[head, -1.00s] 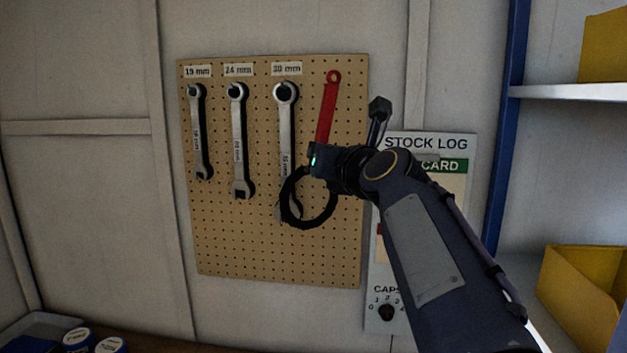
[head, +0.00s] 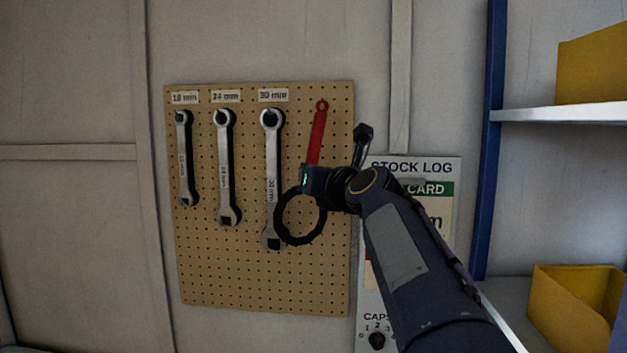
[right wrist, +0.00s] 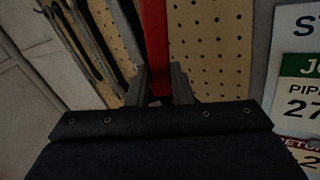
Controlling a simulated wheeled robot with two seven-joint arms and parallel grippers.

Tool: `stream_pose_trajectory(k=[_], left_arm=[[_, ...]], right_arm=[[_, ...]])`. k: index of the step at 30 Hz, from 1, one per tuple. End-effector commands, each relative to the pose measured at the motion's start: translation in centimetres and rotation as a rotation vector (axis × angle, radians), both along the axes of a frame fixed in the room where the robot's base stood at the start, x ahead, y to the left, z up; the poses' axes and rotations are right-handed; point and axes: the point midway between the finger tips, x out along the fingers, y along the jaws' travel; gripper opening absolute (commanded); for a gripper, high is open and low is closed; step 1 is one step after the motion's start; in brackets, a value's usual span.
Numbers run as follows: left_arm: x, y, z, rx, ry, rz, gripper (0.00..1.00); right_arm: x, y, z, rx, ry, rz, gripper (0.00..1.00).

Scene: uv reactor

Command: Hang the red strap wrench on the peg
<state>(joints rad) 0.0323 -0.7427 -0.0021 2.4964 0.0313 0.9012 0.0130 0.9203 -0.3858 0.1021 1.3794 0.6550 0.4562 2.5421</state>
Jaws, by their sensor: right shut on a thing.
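The red strap wrench (head: 317,137) has a red handle with a holed upper end and a black strap loop (head: 279,228) below. It is in front of the pegboard's right part, handle up and leaning slightly right. My right gripper (head: 309,181) is shut on the lower handle, just above the loop. In the right wrist view the red handle (right wrist: 155,40) runs up between the two fingers (right wrist: 162,88). I cannot make out a free peg, nor tell whether the handle's hole is around one. My left gripper is not in view.
The strap loop overlaps the lower 30 mm wrench (head: 271,180) in the picture. A stock log panel (head: 415,167) is right of the board, then a blue-posted shelf (head: 560,112) with yellow bins.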

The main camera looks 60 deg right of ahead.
Motion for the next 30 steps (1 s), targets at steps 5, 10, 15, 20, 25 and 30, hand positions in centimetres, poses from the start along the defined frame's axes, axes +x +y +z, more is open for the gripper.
stream_pose_trajectory(k=[5,10,15,20,25,30], left_arm=[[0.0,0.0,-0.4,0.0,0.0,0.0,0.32],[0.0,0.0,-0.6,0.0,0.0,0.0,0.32],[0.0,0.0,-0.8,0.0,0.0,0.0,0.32],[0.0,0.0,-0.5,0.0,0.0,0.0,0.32],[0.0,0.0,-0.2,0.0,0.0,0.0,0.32],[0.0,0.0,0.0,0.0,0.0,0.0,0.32]], right_arm=[[0.5,-1.0,-0.2,0.0,0.0,0.0,0.0],[1.0,-1.9,-0.2,0.0,0.0,0.0,0.0],[1.5,-2.8,-0.3,0.0,0.0,0.0,0.0],[1.8,-3.5,-0.4,0.001,-0.002,0.0,0.0],[2.0,-3.9,-0.7,0.002,-0.001,0.001,0.0],[2.1,-4.0,-0.9,-0.001,-0.001,0.0,0.0]])
